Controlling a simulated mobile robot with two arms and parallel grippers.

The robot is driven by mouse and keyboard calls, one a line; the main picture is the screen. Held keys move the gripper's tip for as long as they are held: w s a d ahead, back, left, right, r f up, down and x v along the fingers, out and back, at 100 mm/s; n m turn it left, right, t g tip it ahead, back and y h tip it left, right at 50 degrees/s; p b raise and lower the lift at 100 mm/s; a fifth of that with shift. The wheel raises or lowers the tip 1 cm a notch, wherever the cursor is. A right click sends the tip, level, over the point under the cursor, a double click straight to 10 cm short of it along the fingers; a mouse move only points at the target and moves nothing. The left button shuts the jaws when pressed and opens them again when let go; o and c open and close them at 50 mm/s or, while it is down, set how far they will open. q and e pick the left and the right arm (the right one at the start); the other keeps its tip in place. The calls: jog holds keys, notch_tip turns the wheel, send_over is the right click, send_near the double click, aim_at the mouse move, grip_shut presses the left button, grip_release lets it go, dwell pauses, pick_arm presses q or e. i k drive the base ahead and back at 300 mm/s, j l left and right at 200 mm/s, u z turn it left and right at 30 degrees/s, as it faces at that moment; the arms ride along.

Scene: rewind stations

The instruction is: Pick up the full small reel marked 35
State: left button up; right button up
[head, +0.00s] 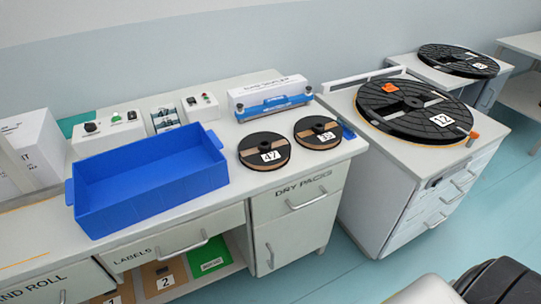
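A small black reel with a brown band and a white label that seems to read 35 (308,139) lies flat on the light worktop, near its right end. Its raised black hub faces up. A similar small reel marked 47 (247,148) lies just to its left, with a narrow gap between them. Neither of my grippers is in view.
An empty blue bin (150,205) stands left of the reels. A white and blue sealer (270,95) stands behind them. A large reel marked 12 (400,115) lies on the cabinet (390,210) to the right, another large reel (455,58) beyond. Open floor (480,220) lies at right.

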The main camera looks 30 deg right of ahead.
aim_at(318, 133)
jog(key=z, duration=1.25)
jog(key=i+z, duration=0.25)
jog(key=i, duration=0.15)
jog(key=i+j+z, duration=0.25)
jog(key=i, duration=0.15)
jog(key=l, duration=0.1)
